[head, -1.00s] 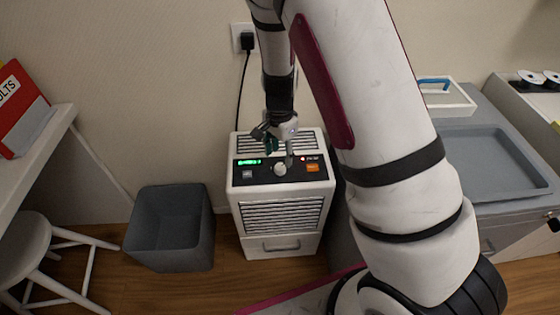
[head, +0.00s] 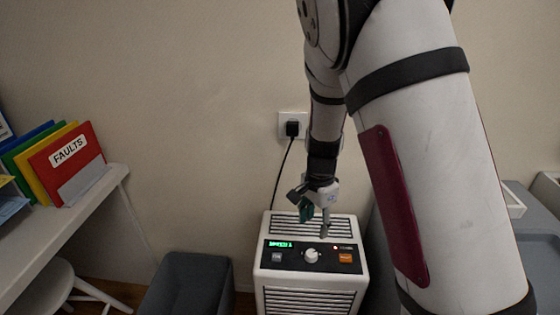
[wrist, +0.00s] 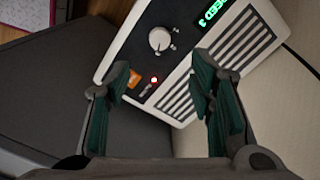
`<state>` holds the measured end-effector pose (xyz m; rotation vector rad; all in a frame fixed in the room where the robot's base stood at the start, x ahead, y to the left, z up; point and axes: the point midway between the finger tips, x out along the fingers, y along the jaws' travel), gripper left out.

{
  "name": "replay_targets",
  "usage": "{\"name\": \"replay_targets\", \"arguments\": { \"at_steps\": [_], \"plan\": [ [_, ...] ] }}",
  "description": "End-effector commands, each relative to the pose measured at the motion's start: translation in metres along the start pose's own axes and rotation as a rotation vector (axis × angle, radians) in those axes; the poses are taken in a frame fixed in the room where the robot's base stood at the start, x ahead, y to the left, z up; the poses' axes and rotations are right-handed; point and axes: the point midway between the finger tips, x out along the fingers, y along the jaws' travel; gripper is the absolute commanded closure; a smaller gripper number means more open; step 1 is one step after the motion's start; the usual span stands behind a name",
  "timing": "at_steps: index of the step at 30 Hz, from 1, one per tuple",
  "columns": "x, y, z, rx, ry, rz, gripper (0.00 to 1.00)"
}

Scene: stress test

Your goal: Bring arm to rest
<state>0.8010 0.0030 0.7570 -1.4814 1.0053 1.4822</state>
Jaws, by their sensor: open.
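My gripper (head: 317,212) hangs over the back part of a white box-shaped appliance (head: 312,300) in the head view. In the wrist view its two green-padded fingers (wrist: 158,95) are spread apart with nothing between them. The appliance has a black panel with a white knob (head: 312,256), an orange button (head: 345,257) and a lit green display (head: 281,244). In the wrist view the knob (wrist: 160,39) and a display reading "SPEED 3" (wrist: 212,14) lie beyond the fingertips, and a red light glows beside the orange button. The fingers look apart from the knob.
A grey bin (head: 187,285) stands left of the appliance. A white desk (head: 90,200) with coloured folders, one marked "FAULTS" (head: 70,160), is at the left, with a stool below. A black cord runs to a wall socket (head: 293,126). A grey surface lies behind my arm at right.

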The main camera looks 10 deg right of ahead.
Motion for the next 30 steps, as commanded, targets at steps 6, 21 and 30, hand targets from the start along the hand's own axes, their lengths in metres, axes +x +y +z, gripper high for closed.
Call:
{"name": "replay_targets", "arguments": {
  "at_steps": [6,21,30],
  "plan": [
    [-0.033,0.013,0.012,-0.077,-0.045,-0.026,0.51],
    [-0.174,0.135,0.073,-0.615,-0.125,-0.14,0.51],
    [-0.211,0.227,0.1,-0.933,-0.038,-0.137,0.51]
  ]
}}
